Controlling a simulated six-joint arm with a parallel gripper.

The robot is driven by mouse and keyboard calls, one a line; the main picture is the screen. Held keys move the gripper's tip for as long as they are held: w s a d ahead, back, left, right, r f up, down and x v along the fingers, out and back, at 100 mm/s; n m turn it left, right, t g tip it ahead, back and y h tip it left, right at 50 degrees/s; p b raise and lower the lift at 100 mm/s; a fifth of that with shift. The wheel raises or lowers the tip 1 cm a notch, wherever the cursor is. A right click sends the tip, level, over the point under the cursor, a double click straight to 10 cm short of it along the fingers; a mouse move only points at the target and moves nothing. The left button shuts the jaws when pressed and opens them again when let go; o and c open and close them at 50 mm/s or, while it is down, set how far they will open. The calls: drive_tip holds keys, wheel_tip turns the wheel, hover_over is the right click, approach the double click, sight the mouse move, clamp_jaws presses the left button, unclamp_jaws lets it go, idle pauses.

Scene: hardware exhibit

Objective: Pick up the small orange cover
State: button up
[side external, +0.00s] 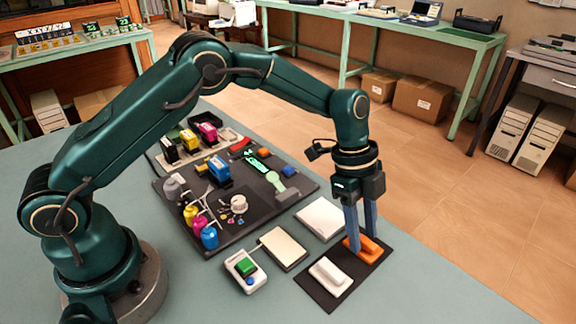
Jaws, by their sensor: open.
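The small orange cover (370,248) lies on a dark mat (318,288) near the front right of the table. My gripper (361,240) points straight down over it, with its two blue-grey fingers reaching to the cover. The fingers are open, one towards the left end of the cover and one near its middle. The fingertips hide part of the cover, and I cannot tell whether they touch it. A white cover-like piece (331,275) lies on the same mat, to the left and nearer the camera.
Two pale flat blocks (284,248) (321,217) lie left of the mat. A small white device with a green top (245,270) stands further left. A dark board (300,186) with bottles, cartridges and tools lies behind. The table's right front is clear.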

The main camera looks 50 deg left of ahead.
clamp_jaws()
drive_tip(key=shift+r, duration=3.3)
